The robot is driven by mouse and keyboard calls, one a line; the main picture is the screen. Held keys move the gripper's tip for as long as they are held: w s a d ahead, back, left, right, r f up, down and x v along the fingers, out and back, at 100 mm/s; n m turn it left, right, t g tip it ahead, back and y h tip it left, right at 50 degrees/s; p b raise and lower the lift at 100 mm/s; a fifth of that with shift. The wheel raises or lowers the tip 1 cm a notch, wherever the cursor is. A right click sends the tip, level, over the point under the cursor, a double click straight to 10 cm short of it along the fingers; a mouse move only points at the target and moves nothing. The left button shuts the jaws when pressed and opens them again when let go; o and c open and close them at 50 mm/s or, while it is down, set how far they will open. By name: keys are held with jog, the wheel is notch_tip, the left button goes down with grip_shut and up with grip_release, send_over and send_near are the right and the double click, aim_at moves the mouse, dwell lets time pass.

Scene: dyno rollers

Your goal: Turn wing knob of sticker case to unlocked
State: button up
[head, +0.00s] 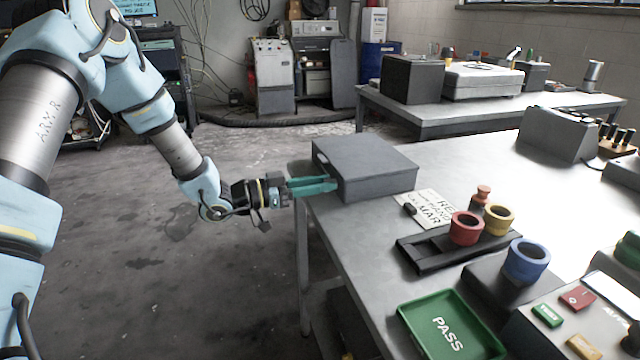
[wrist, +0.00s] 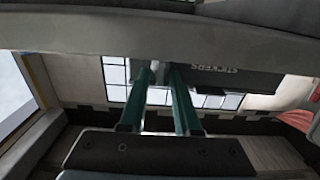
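The sticker case is a grey box (head: 375,160) on the near workbench's far left corner in the head view. In the wrist view its dark face (wrist: 245,80) carries the word STICKERS. My gripper (head: 328,185) has teal fingers and reaches the case's left-facing side. In the wrist view the two fingers (wrist: 160,75) stand apart, with their tips up at the case face. A small pale shape, possibly the wing knob (wrist: 157,67), shows between the tips. I cannot tell whether the fingers touch it or how it is turned.
The workbench (head: 345,235) holds a lettered card (head: 432,207), a black holder (head: 440,250), red (head: 466,228), yellow (head: 499,220) and blue (head: 526,261) rings, and a green PASS tray (head: 420,318). Open floor (head: 200,290) lies left of the bench.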

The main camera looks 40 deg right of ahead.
grip_shut()
jog(key=shift+f+m+b, duration=0.15)
jog(key=shift+m+b, duration=0.15)
jog(key=shift+b, duration=0.2)
jog(key=m+b, duration=0.3)
jog(key=b, duration=0.2)
jog(key=shift+s+f+m, duration=0.15)
jog(key=shift+f+m, duration=0.05)
jog(key=shift+m, duration=0.2)
jog(key=m+b, duration=0.2)
jog(key=b, duration=0.1)
jog(key=m+b, duration=0.2)
jog(key=b, duration=0.1)
jog(key=shift+s+a+f+m, duration=0.15)
jog(key=shift+m, duration=0.15)
jog(key=m+b, duration=0.2)
jog(key=b, duration=0.2)
jog(key=m+b, duration=0.3)
jog(key=b, duration=0.1)
jog(key=shift+s+f+b, duration=0.1)
jog(key=shift+f+b, duration=0.1)
jog(key=shift+b, duration=0.15)
jog(key=m+b, duration=0.3)
jog(key=b, duration=0.1)
jog(key=shift+b, duration=0.35)
jog(key=shift+r+m, duration=0.1)
jog(key=shift+m, duration=0.3)
jog(key=shift+r+b, duration=0.1)
jog(key=shift+b, duration=0.4)
